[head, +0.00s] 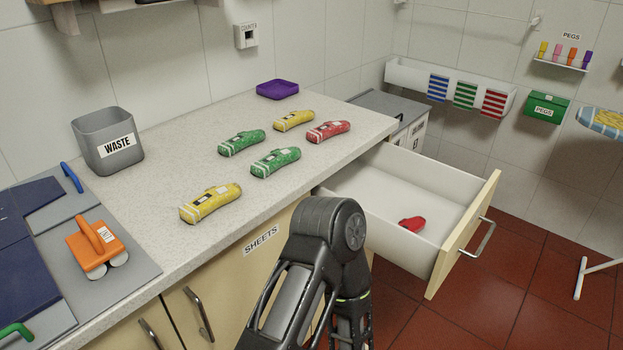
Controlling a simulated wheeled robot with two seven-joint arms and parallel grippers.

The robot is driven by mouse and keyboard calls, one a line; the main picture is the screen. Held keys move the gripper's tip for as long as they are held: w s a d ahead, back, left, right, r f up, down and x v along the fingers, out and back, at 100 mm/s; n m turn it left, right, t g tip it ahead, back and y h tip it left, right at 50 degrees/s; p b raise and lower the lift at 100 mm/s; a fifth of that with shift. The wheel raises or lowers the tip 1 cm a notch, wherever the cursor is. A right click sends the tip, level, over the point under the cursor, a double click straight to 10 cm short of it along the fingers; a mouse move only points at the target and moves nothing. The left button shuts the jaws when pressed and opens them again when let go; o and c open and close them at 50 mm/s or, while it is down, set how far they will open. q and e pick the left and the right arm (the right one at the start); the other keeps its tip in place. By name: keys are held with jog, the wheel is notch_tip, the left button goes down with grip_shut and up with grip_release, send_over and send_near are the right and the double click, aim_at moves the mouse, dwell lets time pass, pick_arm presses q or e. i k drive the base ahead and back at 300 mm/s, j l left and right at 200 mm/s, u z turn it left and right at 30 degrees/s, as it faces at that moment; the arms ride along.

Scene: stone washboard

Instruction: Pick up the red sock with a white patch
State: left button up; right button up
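A red rolled sock (328,132) lies on the speckled countertop (180,200), toward its right edge. It has a small pale patch on top and light bands at one end. A second red item (412,224), small and partly hidden, lies in the open drawer (385,190); I cannot tell if it is a sock or has a patch. One of my arms rises at the bottom centre in front of the counter, bent at a joint. Neither gripper shows in the head view.
Green socks (275,162) and yellow socks (210,202) lie around the red one. A grey waste bin (108,142) and an orange tool (95,246) stand left. A purple tray (277,89) is at the back. The drawer juts out right.

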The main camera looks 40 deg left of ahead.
aim_at(330, 128)
jog(key=i+l, duration=0.7)
jog(key=u, duration=2.05)
